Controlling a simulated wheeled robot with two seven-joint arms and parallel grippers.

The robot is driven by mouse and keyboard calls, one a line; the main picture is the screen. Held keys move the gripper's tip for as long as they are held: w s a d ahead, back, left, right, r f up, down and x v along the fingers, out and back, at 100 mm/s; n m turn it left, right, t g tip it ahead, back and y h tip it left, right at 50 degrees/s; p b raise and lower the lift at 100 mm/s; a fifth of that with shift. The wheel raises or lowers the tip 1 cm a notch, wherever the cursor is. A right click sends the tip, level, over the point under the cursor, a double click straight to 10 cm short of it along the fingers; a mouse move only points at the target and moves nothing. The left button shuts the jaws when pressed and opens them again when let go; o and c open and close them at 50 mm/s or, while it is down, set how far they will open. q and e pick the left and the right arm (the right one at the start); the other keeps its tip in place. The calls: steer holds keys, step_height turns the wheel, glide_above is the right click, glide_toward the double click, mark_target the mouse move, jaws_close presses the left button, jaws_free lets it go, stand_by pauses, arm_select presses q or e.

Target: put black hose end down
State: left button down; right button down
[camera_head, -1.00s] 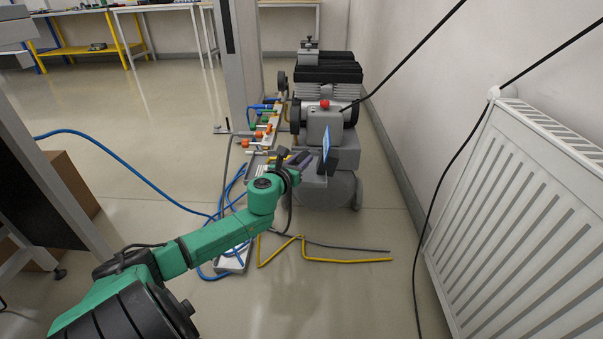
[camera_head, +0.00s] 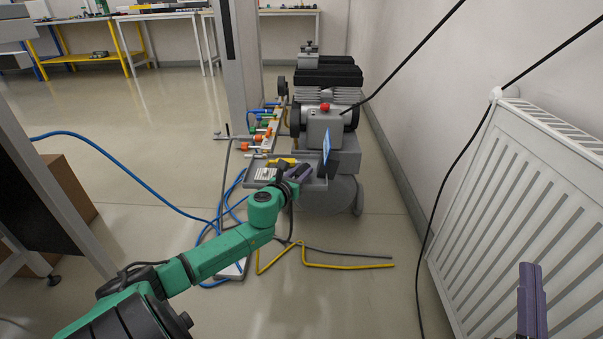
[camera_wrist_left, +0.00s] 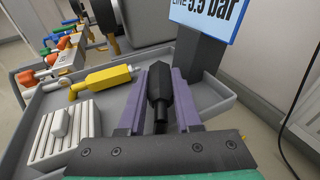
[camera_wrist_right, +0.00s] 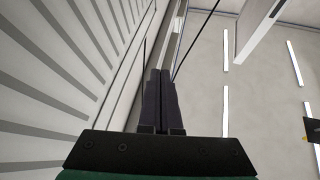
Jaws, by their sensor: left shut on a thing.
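My left gripper (camera_head: 287,169) is over the grey tray (camera_head: 318,184) in front of the compressor. In the left wrist view, its purple fingers (camera_wrist_left: 158,88) are shut on the black hose end (camera_wrist_left: 159,84), which points away from the gripper and lies over the tray (camera_wrist_left: 213,92). I cannot tell whether it touches the tray floor. My right gripper (camera_head: 531,285) is at the lower right beside the radiator. Its fingers are together and empty in the right wrist view (camera_wrist_right: 160,88).
A yellow tool (camera_wrist_left: 102,80) and a pale ribbed block (camera_wrist_left: 64,132) lie in the tray, left of the hose end. A blue-edged pressure sign (camera_wrist_left: 212,14) stands at the back. The compressor (camera_head: 325,125) stands behind; yellow (camera_head: 345,265) and blue hoses (camera_head: 130,165) lie on the floor.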

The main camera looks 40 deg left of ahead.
arm_select(q)
steer(key=shift+f, duration=0.1)
arm_select(e)
steer(key=shift+s+r, duration=0.1)
steer(key=shift+r, duration=0.4)
arm_select(q)
steer(key=c, duration=0.6)
jaws_free()
arm_select(e)
steer(key=shift+d+r+t, duration=0.15)
steer(key=shift+r+t, duration=0.35)
steer(key=shift+r, duration=0.4)
